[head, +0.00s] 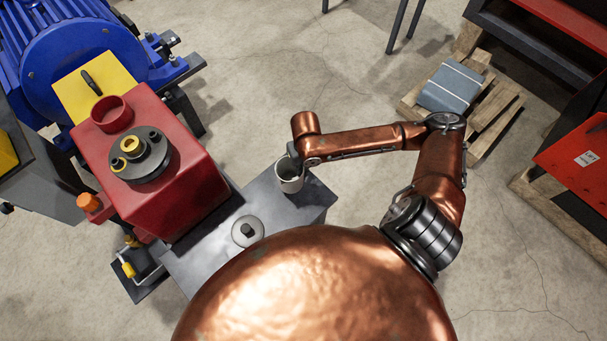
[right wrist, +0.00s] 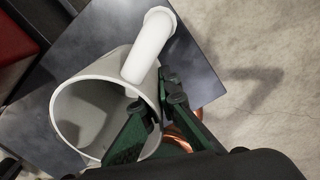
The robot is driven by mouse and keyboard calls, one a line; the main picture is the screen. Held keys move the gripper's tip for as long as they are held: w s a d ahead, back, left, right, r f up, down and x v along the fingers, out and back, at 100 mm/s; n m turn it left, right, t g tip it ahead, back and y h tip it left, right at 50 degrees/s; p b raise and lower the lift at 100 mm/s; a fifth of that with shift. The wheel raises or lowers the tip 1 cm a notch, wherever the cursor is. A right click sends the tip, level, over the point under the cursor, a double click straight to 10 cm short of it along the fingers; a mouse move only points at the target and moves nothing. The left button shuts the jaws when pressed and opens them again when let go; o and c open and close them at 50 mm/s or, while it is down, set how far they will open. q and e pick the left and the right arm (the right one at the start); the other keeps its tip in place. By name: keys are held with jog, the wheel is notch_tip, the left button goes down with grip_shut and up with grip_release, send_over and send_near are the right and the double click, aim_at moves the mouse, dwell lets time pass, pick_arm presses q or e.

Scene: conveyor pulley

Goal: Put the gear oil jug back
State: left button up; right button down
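The gear oil jug (head: 289,184) is a pale grey, open-topped vessel near the far right end of the dark metal table. In the right wrist view the jug (right wrist: 75,100) shows its open mouth and a white tube-like spout (right wrist: 150,45). My right gripper (right wrist: 154,100) is at its rim, one green finger over the mouth and the other outside the wall. I cannot tell whether the fingers press on it or whether the jug touches the table. In the head view my right gripper (head: 292,152) is small at the jug's far side. My left gripper is out of view.
The dark table (head: 205,240) carries a round grey lid-like part (head: 247,231). A red gearbox (head: 180,185) with an open red filler neck (head: 112,113) stands left of it. A blue motor (head: 75,55) is behind. A pallet (head: 495,105) lies at the upper right.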

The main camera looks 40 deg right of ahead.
aim_at(293, 172)
jog(key=shift+d+f, duration=0.3)
jog(key=shift+f, duration=0.1)
jog(key=f, duration=0.1)
jog(key=f+b, duration=0.1)
jog(key=f, duration=0.1)
jog(key=shift+d+f+b, duration=0.25)
jog(key=shift+f+b, duration=0.05)
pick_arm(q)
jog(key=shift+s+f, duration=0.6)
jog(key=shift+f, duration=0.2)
pick_arm(e)
jog(key=shift+r, duration=0.1)
jog(key=c, duration=2.6)
grip_release()
jog(key=o, duration=0.4)
jog(key=shift+o, duration=0.2)
